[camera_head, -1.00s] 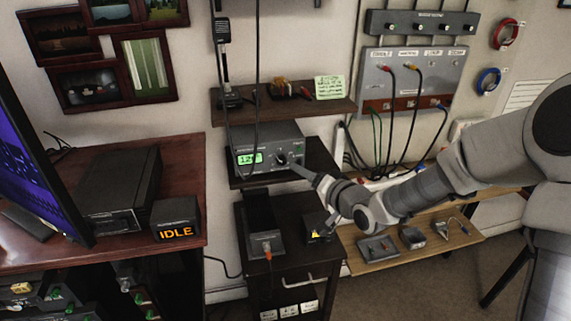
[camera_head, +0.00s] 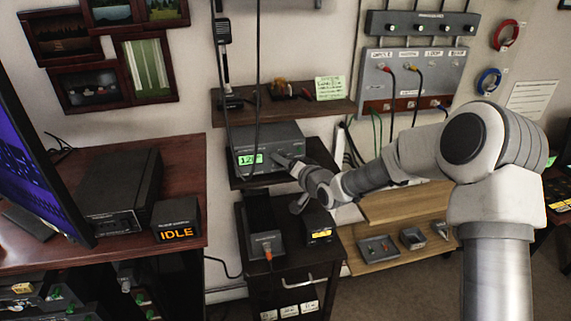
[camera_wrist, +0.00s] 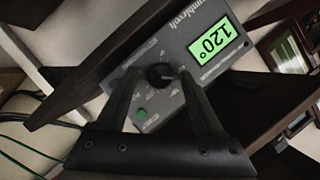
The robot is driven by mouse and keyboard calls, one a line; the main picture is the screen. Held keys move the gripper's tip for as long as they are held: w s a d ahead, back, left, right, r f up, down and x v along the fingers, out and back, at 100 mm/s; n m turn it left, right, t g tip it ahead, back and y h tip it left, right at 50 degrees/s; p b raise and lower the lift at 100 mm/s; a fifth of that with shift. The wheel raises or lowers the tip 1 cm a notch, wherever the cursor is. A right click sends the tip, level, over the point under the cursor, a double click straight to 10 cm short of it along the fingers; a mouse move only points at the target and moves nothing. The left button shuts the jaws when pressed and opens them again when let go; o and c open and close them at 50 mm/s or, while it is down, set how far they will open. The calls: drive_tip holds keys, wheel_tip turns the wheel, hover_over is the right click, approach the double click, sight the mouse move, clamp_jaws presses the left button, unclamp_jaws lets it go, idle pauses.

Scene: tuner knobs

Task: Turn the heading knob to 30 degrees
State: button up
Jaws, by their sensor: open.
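The heading unit is a grey box (camera_head: 268,143) on the middle shelf, with a lit green display. In the wrist view the display (camera_wrist: 213,45) reads 120°. Its round black knob (camera_wrist: 160,74) is on the front panel beside the display, and a small green button (camera_wrist: 141,113) is below it in that picture. My gripper (camera_wrist: 159,78) is open, with one dark finger on each side of the knob. I cannot tell whether the fingers touch it. In the head view my gripper (camera_head: 285,161) is at the panel and hides the knob.
A shelf (camera_head: 285,107) with small items is above the unit. A dark cart (camera_head: 285,277) with boxes stands below it. Cables hang in front of the unit's left side. A wooden bench (camera_head: 395,208) is at right, and a red-brown desk (camera_head: 100,245) at left.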

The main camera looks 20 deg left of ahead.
clamp_jaws()
drive_tip(key=shift+f+b, duration=0.1)
drive_tip(key=shift+b, duration=0.35)
drive_tip(key=n+t+h+b, duration=0.1)
drive_tip(key=n+b, duration=0.2)
drive_tip(key=n+h+b, duration=0.2)
drive_tip(key=n+b, duration=0.1)
drive_tip(key=n+t+h+b, duration=0.1)
drive_tip(key=n+h+b, duration=0.1)
drive_tip(key=b, duration=0.2)
drive_tip(key=shift+s+a+r+n+t, duration=0.25)
drive_tip(key=shift+a+n+t, duration=0.05)
drive_tip(key=shift+a+n, duration=0.1)
drive_tip(key=shift+h, duration=0.4)
idle(0.4)
